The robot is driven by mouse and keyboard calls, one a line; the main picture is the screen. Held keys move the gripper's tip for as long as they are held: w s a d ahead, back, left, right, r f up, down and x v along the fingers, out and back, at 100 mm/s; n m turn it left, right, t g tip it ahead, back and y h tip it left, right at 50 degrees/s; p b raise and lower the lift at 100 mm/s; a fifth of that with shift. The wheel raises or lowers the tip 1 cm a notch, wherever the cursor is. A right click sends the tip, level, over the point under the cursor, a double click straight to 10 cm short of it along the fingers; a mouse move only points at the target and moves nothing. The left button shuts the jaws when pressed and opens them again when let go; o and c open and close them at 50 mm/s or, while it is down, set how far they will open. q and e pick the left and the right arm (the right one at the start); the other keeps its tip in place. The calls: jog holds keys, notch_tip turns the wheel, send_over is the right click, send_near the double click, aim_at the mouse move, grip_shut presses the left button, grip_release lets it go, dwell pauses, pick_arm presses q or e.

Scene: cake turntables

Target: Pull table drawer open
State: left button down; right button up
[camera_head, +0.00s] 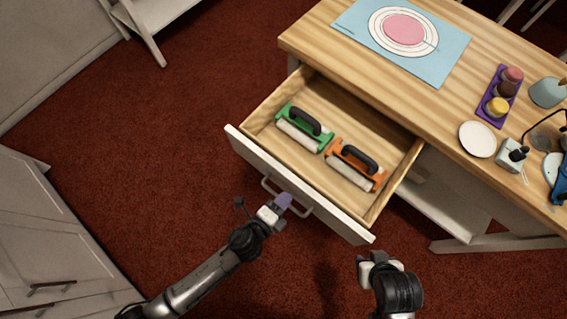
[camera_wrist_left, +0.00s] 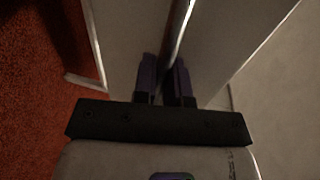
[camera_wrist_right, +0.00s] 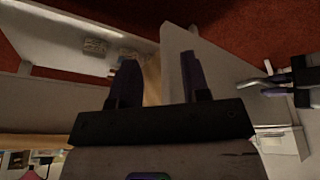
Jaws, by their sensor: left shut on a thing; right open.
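The table drawer (camera_head: 300,185) is pulled out from the wooden table (camera_head: 300,42) in the head view, and its inside shows. My left gripper (camera_head: 284,203) is at the metal handle (camera_head: 305,208) on the drawer's white front. In the left wrist view the left fingers (camera_wrist_left: 166,82) are shut around the handle bar (camera_wrist_left: 181,35). My right gripper (camera_head: 375,262) is apart from the drawer, below its right front corner in the head view. In the right wrist view its fingers (camera_wrist_right: 157,80) are open, with a pale panel edge showing between them.
Inside the drawer lie a green-framed roller tool (camera_head: 304,128) and an orange-framed one (camera_head: 356,165). On the tabletop are a blue mat (camera_head: 352,19), a purple tray (camera_head: 488,112), a white plate (camera_head: 477,139) and other items. A white cabinet (camera_head: 50,240) stands at left; red carpet lies between.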

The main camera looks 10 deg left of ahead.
pick_arm(q)
jog(key=c, duration=1.2)
grip_release()
jog(key=shift+w, duration=0.1)
jog(key=shift+s+a, duration=0.15)
jog(key=shift+s, duration=0.05)
jog(key=p+v, duration=0.1)
jog(key=v, duration=1.2)
jog(key=shift+s, duration=0.2)
jog(key=shift+a, duration=0.1)
